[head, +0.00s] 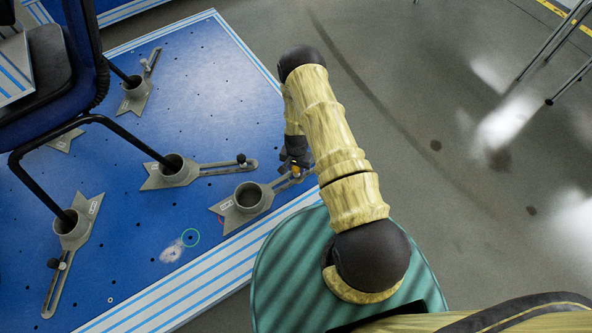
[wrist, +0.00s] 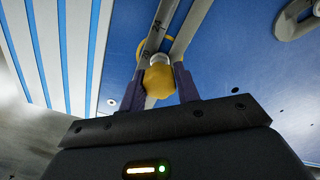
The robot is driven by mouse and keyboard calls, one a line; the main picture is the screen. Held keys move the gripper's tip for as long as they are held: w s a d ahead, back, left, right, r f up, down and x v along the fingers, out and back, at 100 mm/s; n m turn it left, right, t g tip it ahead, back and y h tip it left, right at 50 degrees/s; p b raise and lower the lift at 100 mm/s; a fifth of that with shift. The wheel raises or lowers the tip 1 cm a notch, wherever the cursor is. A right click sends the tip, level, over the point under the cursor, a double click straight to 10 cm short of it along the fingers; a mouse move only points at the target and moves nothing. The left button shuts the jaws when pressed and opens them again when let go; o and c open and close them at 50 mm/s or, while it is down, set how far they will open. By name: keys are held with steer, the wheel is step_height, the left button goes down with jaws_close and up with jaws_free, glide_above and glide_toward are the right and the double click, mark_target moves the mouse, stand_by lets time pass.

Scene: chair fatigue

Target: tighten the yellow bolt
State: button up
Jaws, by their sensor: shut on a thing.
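The yellow bolt (wrist: 158,82) sits between the two dark fingers of my gripper (wrist: 159,88) in the wrist view. The fingers are shut on the bolt's head. A light metal part and a yellow ring show just behind it, at the slotted arm of a grey clamp (wrist: 181,38). In the head view my gripper (head: 293,165) is at the right end of the clamp with the empty round cup (head: 249,196). Only a small bit of the yellow bolt (head: 296,170) shows there, and my arm hides part of the gripper.
The blue platform (head: 205,80) has a striped edge and several more grey clamps, one of them here (head: 173,167). A chair with black legs (head: 125,137) stands in clamp cups at the left. Grey floor (head: 450,200) lies open at the right.

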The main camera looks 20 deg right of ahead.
steer(key=shift+m, duration=1.2)
steer(key=m, duration=0.4)
steer(key=shift+p, duration=0.3)
steer(key=o, duration=1)
steer(key=n, duration=0.4)
